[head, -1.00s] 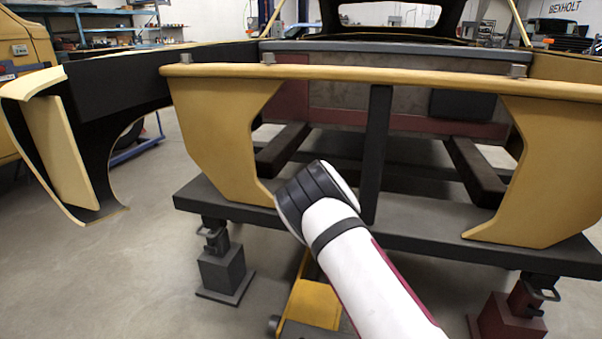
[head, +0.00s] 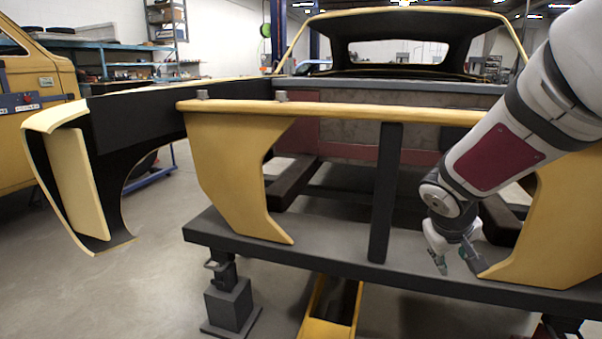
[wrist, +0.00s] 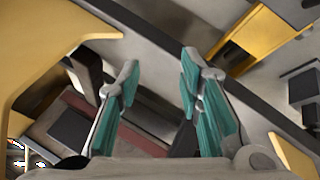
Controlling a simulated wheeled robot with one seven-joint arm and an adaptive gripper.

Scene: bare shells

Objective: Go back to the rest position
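My gripper (head: 455,262) hangs at the right in the head view, in front of the dark lower cross beam of the car shell. In the wrist view my gripper (wrist: 160,98) shows its two teal-padded fingers well apart, with nothing between them. The gripper is open and empty. My white arm comes in from the upper right of the head view and hides part of the shell's right side.
The yellow car shell (head: 235,175) has a yellow top rail (head: 340,110) and a dark lower beam (head: 330,255) on a grey stand (head: 230,305). A detached-looking fender (head: 75,185) projects at left. A yellow jack (head: 328,310) lies below. Floor at left is clear.

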